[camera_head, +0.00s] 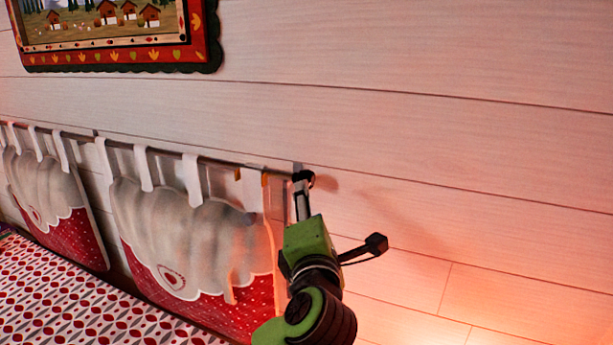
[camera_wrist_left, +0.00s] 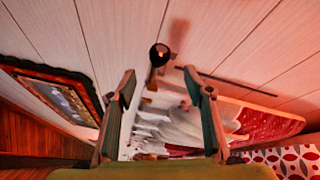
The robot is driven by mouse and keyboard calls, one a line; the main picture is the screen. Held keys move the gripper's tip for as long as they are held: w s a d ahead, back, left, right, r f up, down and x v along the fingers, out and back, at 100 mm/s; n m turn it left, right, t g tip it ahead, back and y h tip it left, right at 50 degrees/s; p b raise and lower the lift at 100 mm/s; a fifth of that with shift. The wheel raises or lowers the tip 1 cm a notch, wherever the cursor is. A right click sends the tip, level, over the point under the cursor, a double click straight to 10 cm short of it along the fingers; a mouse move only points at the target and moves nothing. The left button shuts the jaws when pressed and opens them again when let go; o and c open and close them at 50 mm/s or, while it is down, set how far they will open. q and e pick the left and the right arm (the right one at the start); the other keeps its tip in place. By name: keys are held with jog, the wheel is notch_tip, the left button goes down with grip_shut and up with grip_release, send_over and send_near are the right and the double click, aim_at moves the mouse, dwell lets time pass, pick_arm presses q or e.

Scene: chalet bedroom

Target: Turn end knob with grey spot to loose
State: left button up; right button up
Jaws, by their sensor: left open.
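The dark round end knob (camera_head: 310,178) sits at the right end of the curtain rod (camera_head: 262,166) on the wall. In the left wrist view the knob (camera_wrist_left: 159,54) is a dark ball just beyond the fingertips, between their lines. No grey spot can be made out on it. My left gripper (camera_head: 302,180) points up at the rod's end and partly covers it in the head view. In the left wrist view the gripper (camera_wrist_left: 161,80) is open, with nothing between its fingers. I cannot tell whether a finger touches the knob. My right gripper is not in view.
White and red hanging cushions (camera_head: 180,225) hang from the rod left of my gripper. A framed picture (camera_head: 120,60) is on the wall above. A red and white patterned cover (camera_head: 95,295) lies below. The plank wall (camera_head: 470,170) to the right is bare.

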aim_at(303, 179)
pick_arm(q)
jog(key=w+p, duration=0.1)
jog(key=w, duration=0.2)
jog(key=w+a+p, duration=0.1)
jog(key=w, duration=0.3)
jog(key=w+p, duration=0.1)
jog(key=w, duration=0.2)
jog(key=shift+w+a+r, duration=0.1)
jog(key=shift+w+a, duration=0.15)
jog(key=shift+w, duration=0.1)
jog(key=shift+w+a, duration=0.1)
jog(key=shift+w, duration=0.55)
jog(key=c, duration=1.1)
